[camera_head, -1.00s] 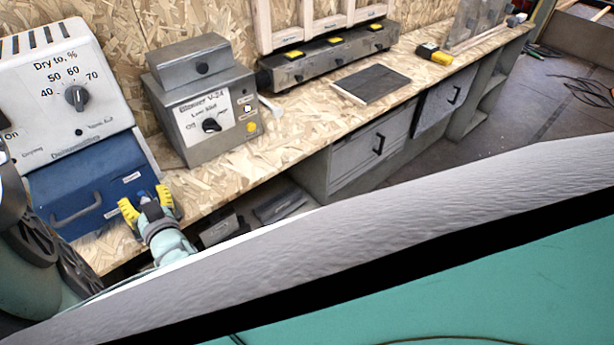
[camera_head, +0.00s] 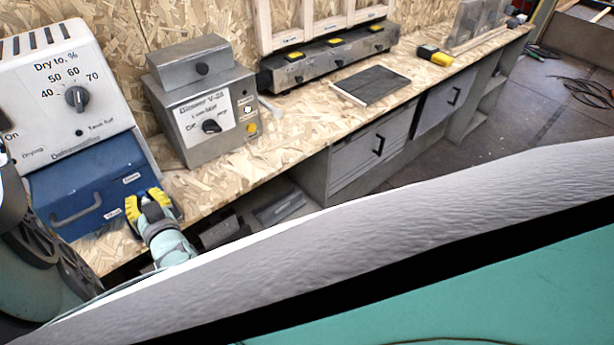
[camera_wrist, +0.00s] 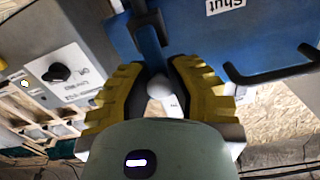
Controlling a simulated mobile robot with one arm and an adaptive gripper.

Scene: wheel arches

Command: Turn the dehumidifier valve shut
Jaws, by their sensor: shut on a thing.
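The dehumidifier stands at the left in the head view, with a white upper housing (camera_head: 55,75) and a blue lower front (camera_head: 85,180). Its valve has a blue lever (camera_wrist: 150,45), which runs down between my fingers in the wrist view. My gripper (camera_head: 147,203), with yellow ribbed fingers, is at the right part of the blue front. It also shows in the wrist view (camera_wrist: 157,78), shut on the lever. In the head view the fingers mostly hide the lever. A "Shut" label (camera_wrist: 226,4) is beside the lever in the wrist view.
A dark handle (camera_head: 77,206) sticks out from the blue front, left of my gripper. A grey blower box (camera_head: 205,110) stands to the right on the chipboard bench (camera_head: 240,165). A dark flat panel (camera_head: 372,84) lies farther along. Open shelving is below the bench.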

